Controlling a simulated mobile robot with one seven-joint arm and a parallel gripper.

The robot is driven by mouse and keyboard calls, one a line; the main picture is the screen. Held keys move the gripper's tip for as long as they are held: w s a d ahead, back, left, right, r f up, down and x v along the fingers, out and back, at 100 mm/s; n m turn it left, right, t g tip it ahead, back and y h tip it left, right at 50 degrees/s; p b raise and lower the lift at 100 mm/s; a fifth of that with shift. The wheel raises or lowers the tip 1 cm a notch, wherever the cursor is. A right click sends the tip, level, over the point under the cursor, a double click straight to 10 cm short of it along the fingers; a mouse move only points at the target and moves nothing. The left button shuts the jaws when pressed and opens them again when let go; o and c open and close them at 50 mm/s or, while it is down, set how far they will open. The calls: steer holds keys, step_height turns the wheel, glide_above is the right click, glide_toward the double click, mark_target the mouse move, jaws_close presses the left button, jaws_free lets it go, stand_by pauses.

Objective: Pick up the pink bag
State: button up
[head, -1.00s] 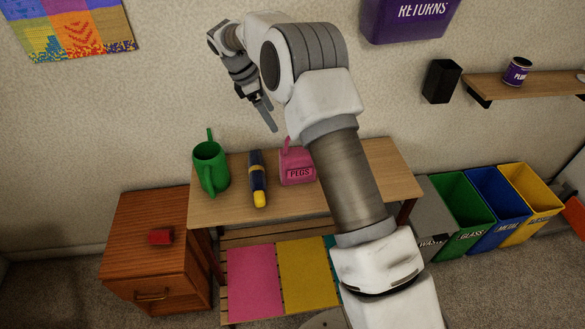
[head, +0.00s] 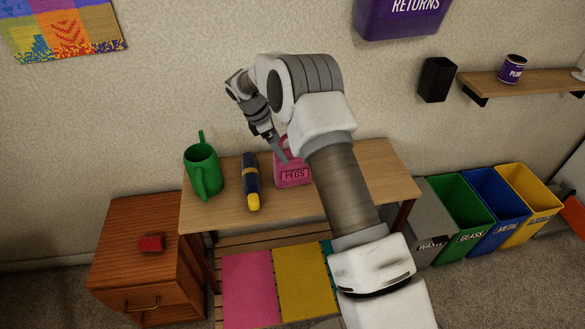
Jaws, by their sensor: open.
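The pink bag (head: 292,177), labelled PEGS, stands upright on the wooden table (head: 345,205), with its handle loop at the top. My gripper (head: 281,153) is in front of the bag's upper part in this view, fingers pointing down. It looks open and holds nothing that I can see. The fingers overlap the handle area, and I cannot tell whether they touch the bag or straddle the handle. Part of the handle and the bag's right side are close to or behind my arm.
A dark blue and yellow torch-like item (head: 251,181) lies just left of the bag. A green watering can (head: 203,171) stands further left. A wooden cabinet with a red block (head: 151,243) is lower left. Coloured bins (head: 462,217) stand at right. The table's right part is clear.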

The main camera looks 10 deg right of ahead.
steer(key=x, duration=0.1)
steer(key=b+x, duration=0.1)
steer(key=x, duration=0.3)
steer(key=shift+w+a+f+b, duration=0.1)
steer(key=shift+a+f+b, duration=0.1)
steer(key=shift+a+b, duration=0.2)
steer(key=shift+r, duration=0.1)
steer(key=c, duration=1.5)
steer(key=shift+r, duration=0.15)
step_height(320, 180, up, 5)
steer(key=shift+f+p, duration=0.25)
steer(key=shift+p, duration=0.75)
steer(key=s+d+r, duration=0.1)
steer(key=d+r, duration=0.1)
steer(key=d, duration=0.1)
steer(key=s+d+r+p, duration=0.1)
steer(key=s+d+r, duration=0.1)
steer(key=d, duration=0.2)
steer(key=s+d+r+p, duration=0.1)
steer(key=s+d+r, duration=0.1)
steer(key=d, duration=0.1)
steer(key=shift+s+d+r, duration=0.1)
steer(key=shift+s+d, duration=0.05)
steer(key=shift+s, duration=0.1)
